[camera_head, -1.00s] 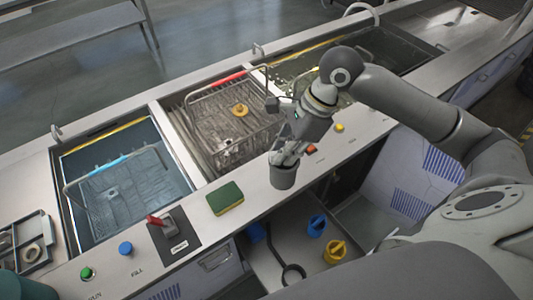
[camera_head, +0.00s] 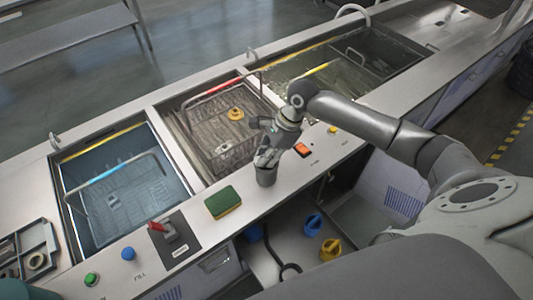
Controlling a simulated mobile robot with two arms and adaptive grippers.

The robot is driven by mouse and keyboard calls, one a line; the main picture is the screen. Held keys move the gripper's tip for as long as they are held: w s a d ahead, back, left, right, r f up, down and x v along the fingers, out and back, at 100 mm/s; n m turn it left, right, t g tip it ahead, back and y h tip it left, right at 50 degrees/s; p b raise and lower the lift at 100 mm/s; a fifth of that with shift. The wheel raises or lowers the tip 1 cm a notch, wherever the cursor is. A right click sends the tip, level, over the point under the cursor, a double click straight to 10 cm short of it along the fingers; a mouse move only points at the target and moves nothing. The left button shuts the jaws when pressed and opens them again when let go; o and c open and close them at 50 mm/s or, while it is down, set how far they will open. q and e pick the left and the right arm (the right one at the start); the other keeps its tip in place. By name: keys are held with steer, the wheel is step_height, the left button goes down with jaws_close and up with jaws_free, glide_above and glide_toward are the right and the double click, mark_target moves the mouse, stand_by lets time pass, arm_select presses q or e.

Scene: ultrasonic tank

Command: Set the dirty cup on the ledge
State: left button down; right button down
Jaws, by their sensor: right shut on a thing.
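The dirty cup is a small dark grey cup (camera_head: 266,177) standing at the front ledge (camera_head: 241,187), right of the green sponge. My right gripper (camera_head: 266,160) is over its rim and shut on it. The cup looks upright; whether its base touches the ledge I cannot tell for certain. My left gripper is not in view.
A green and yellow sponge (camera_head: 223,202) lies on the ledge just left of the cup. Behind are tanks with a blue-handled basket (camera_head: 118,190) and a red-handled basket (camera_head: 215,100). An orange switch (camera_head: 302,150) is at the right.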

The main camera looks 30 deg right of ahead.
steer(key=c, duration=1.5)
jaws_free()
steer(key=shift+f, duration=0.15)
steer(key=b+v, duration=0.2)
steer(key=v, duration=1)
